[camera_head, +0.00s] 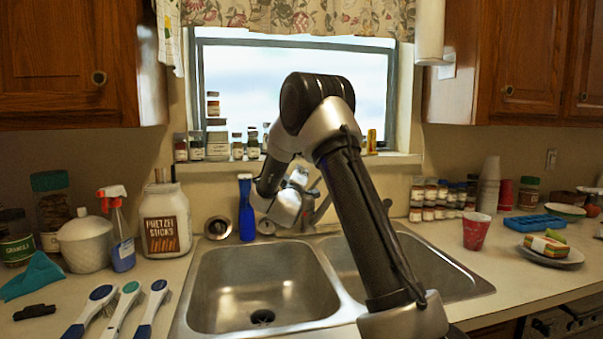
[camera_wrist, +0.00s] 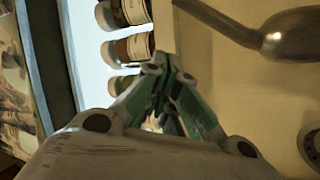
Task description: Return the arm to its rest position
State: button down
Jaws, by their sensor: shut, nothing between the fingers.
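My arm (camera_head: 365,210) rises from the lower right of the head view, bends at a black elbow above the sink, and comes down in front of the window. My gripper (camera_head: 299,178) is at the far side of the sink near the faucet, partly hidden by my wrist in the head view. In the wrist view my gripper (camera_wrist: 160,64) has its fingers together with nothing held between them. It points toward the small jars (camera_wrist: 128,48) by the window, which appear beyond the fingertips.
The double sink (camera_head: 258,285) lies below my arm. A blue bottle (camera_head: 247,208) stands left of my wrist. A pretzel jar (camera_head: 165,220) and brushes (camera_head: 128,305) are on the left counter. Spice jars (camera_head: 430,200), a red cup (camera_head: 476,231) and a plate (camera_head: 548,258) are on the right.

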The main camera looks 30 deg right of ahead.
jog(key=v, duration=0.8)
jog(key=w+a+f+m+g+y, duration=0.1)
jog(key=a+f+y, duration=0.25)
jog(key=f, duration=0.35)
jog(key=w+a+f+g+y, duration=0.2)
jog(key=f+y, duration=0.3)
jog(key=f, duration=0.2)
jog(key=s+a+f+m+g+y, duration=0.1)
jog(key=s+a+f+g+y, duration=0.2)
jog(key=s+a+y, duration=0.3)
jog(key=s+a+r+m+g, duration=0.15)
jog(key=s+g, duration=0.25)
jog(key=s, duration=0.8)
jog(key=s+r+m+g, duration=0.1)
jog(key=s+r+g, duration=0.2)
jog(key=s, duration=1)
jog(key=s+d+r, duration=0.2)
jog(key=s+r, duration=0.2)
jog(key=s, duration=0.3)
jog(key=s+d+r+t, duration=0.1)
jog(key=s+d+r, duration=0.1)
jog(key=s+r, duration=0.3)
jog(key=shift+s+d+h, duration=0.25)
jog(key=shift+s+h, duration=0.2)
jog(key=shift+s, duration=0.95)
jog(key=shift+r, duration=0.15)
